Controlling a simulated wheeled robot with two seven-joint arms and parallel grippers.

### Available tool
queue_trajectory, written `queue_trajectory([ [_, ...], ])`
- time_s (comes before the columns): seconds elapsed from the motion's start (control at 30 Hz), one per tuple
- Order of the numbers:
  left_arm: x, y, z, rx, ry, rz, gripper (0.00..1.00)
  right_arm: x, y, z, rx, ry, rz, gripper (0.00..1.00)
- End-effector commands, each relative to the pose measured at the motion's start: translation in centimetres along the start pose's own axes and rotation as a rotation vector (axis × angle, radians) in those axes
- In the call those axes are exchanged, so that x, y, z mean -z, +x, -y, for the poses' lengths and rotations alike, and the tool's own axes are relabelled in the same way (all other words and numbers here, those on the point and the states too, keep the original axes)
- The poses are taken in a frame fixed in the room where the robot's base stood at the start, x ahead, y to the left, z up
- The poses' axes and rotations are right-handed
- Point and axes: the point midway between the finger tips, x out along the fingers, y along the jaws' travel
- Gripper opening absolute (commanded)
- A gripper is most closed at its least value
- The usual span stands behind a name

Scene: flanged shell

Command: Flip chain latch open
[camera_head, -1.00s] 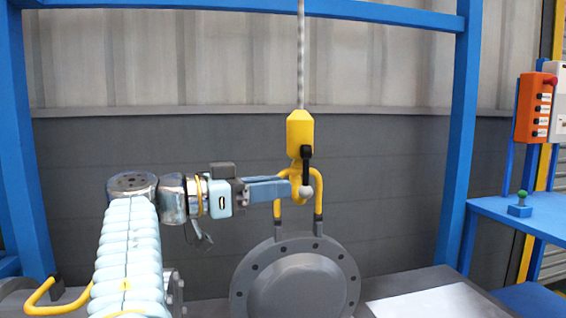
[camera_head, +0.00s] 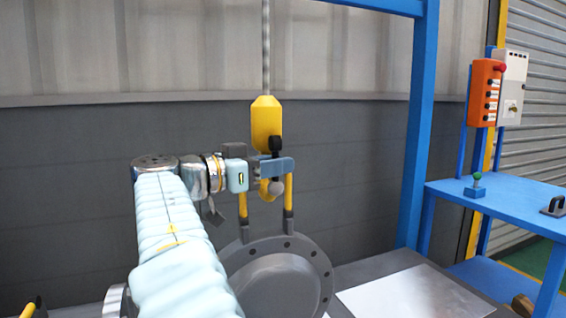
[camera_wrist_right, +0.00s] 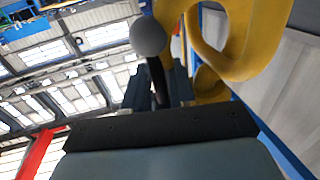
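The yellow hook block (camera_head: 266,122) hangs from a rope or chain above the grey flanged shell (camera_head: 276,285). The black latch lever (camera_head: 276,146) runs down its front and ends in a grey ball knob (camera_head: 277,187). My right gripper (camera_head: 278,168) reaches in from the left at the lever, just above the knob. In the right wrist view, the lever (camera_wrist_right: 158,80) lies between the two fingers, with the knob (camera_wrist_right: 150,37) beyond them and the yellow hook (camera_wrist_right: 235,45) beside it. Finger contact with the lever is unclear. My left gripper is out of view.
Yellow-sleeved lifting legs (camera_head: 288,195) join the hook to the shell. A blue frame post (camera_head: 420,130) stands to the right. A blue table (camera_head: 510,205) with a green-knobbed box (camera_head: 476,187) and an orange control box (camera_head: 486,92) are farther right.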

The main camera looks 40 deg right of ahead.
Motion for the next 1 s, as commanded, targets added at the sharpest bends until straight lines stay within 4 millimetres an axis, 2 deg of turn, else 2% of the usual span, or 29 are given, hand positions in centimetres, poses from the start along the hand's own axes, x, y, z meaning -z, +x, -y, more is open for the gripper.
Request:
queue_trajectory([
  [0.17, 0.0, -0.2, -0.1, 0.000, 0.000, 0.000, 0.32, 0.0, 1.8, 0.0, 0.001, -0.001, 0.002, 0.25],
  [0.47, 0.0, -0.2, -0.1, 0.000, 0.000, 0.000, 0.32, 0.0, 2.0, 0.0, 0.001, 0.000, 0.000, 0.25],
  [0.67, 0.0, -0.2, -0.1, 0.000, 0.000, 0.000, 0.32, 0.0, 2.0, 0.0, 0.001, 0.000, 0.000, 0.00],
  [1.0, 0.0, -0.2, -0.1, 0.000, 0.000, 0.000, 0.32, 0.0, 2.1, 0.0, 0.000, -0.003, 0.001, 0.00],
])
